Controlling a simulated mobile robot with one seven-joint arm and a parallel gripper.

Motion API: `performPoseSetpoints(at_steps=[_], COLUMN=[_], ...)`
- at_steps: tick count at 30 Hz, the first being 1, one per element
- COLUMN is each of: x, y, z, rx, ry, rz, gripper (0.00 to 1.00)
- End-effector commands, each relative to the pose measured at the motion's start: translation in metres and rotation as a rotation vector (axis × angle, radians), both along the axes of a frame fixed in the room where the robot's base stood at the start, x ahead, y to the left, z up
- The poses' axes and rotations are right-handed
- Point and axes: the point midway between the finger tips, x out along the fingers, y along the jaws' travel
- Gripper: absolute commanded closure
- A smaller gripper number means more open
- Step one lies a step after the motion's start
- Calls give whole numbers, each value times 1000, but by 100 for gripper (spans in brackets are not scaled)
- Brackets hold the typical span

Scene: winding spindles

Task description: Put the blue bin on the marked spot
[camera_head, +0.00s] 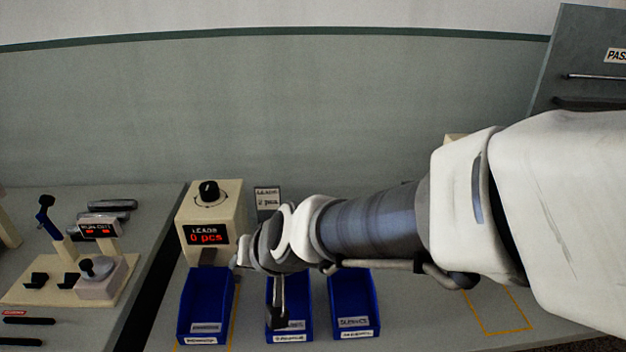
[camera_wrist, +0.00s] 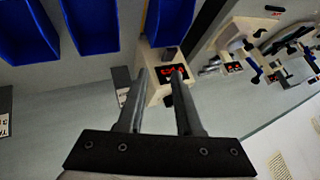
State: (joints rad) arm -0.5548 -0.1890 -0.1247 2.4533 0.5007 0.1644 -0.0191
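Three blue bins stand in a row on the grey bench: a left one (camera_head: 205,308), a middle one (camera_head: 303,318) and a right one (camera_head: 355,303). They also show at the top of the wrist view, the nearest to the fingers being one blue bin (camera_wrist: 168,22). A yellow outline (camera_head: 497,310) marks an empty spot on the bench at the right. Another yellow line (camera_head: 235,312) borders the left bin. My gripper (camera_wrist: 158,72) is open, with nothing held between its fingers. In the head view my wrist is over the middle bin and partly hides it.
A cream box with a knob and a red "0 pcs" display (camera_head: 209,225) stands behind the left bin. A small sign (camera_head: 267,198) is beside it. A left bench (camera_head: 75,255) carries levers and a red display. A grey panel (camera_head: 585,60) rises at the back right.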

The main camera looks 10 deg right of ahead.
Motion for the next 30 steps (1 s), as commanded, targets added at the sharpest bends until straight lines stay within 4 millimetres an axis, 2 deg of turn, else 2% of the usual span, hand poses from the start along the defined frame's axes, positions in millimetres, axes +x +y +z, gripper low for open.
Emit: performPoseSetpoints(at_steps=[1,6,12,15,20,30], x=[-6,-44,-95,-115,-129,-129], y=[-20,-83,-149,-170,-184,-184], z=[15,41,56,58,59,63], rx=[-13,-126,-293,-353,-396,-397], ry=[-4,21,76,104,128,130], rz=[3,21,-28,-56,-79,-79], gripper=[65,65,65,65,65,65])
